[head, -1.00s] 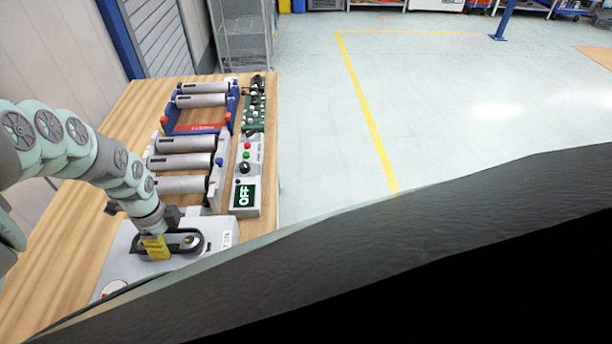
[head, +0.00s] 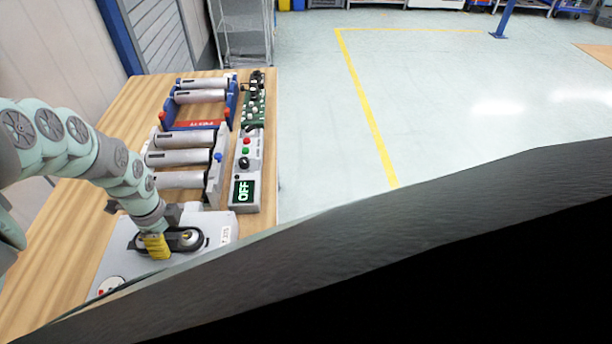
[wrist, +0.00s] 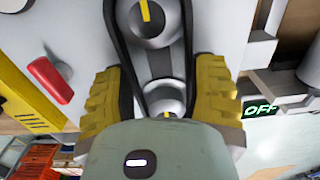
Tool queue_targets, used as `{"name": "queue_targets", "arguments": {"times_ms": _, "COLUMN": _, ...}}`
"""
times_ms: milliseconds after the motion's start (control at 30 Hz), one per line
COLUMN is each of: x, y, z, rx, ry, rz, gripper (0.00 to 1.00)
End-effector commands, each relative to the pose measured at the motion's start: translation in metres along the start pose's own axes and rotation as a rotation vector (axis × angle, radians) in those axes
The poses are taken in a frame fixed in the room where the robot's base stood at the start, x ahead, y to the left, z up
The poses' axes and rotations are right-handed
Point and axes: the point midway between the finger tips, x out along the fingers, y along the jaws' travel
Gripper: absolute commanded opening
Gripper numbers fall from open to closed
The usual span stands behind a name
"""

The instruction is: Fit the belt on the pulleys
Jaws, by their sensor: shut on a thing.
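The black belt (wrist: 117,45) runs in a long loop in the wrist view. It passes along both sides of a large silver pulley (wrist: 135,22) and a small silver pulley (wrist: 178,105), each with a yellow mark. Whether it sits in their grooves I cannot tell. My gripper (wrist: 163,98) has its yellow fingers on either side of the belt near the small pulley and is shut on it. In the head view my gripper (head: 155,246) is low over the grey pulley plate (head: 122,246), at the near end of the belt (head: 203,241).
A red handle (wrist: 50,80) shows in the wrist view. Bare table (head: 60,235) lies to the left.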

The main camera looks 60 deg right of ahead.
Motion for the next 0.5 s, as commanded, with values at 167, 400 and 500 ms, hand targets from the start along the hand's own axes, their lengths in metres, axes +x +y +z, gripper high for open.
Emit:
{"name": "queue_targets", "arguments": {"times_ms": 167, "x": 0.0028, "y": -0.0001, "z": -0.0002, "rx": 0.001, "ry": 0.000, "rz": 0.000, "gripper": 0.27}}
{"name": "queue_targets", "arguments": {"times_ms": 400, "x": 0.0031, "y": -0.0001, "z": -0.0001, "rx": 0.001, "ry": 0.000, "rz": 0.000, "gripper": 0.77}}
{"name": "queue_targets", "arguments": {"times_ms": 500, "x": 0.0031, "y": -0.0001, "z": -0.0001, "rx": 0.000, "ry": 0.000, "rz": 0.000, "gripper": 0.87}}
